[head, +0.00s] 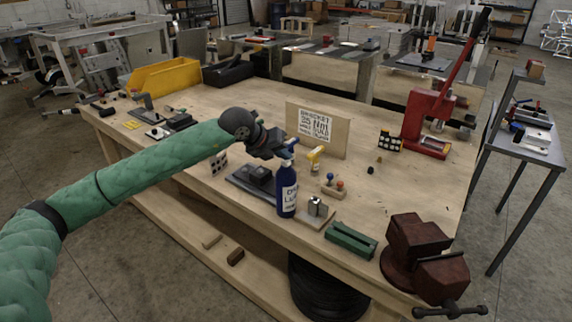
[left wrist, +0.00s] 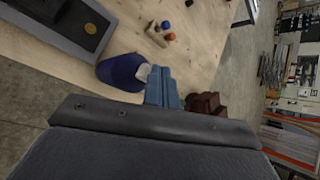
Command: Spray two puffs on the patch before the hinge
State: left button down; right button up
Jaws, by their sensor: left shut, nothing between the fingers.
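A blue spray bottle (head: 287,200) with a white label, partly readable as "DRY LU", stands upright near the front edge of the workbench. Its top also shows in the left wrist view (left wrist: 120,72). My left gripper (head: 290,147) is at the bottle's top, with its blue fingers (left wrist: 160,85) shut and nothing between them. In the left wrist view they appear right beside the pale nozzle; I cannot tell whether they touch. A dark grey plate (head: 238,181) with a raised block (head: 260,174) lies left of the bottle. A yellowish round spot (left wrist: 90,28) shows on this fixture. My right gripper is not in view.
A small yellow-topped bottle (head: 315,160), a wooden peg block (head: 333,188), a metal block on a board (head: 317,207) and a green case (head: 351,240) surround the bottle. A red vise (head: 418,245) stands at the right corner. A sign board (head: 335,140) stands behind.

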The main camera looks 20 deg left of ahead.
aim_at(283, 166)
pick_arm(q)
jog(key=shift+r, duration=3.1)
dwell(0.5)
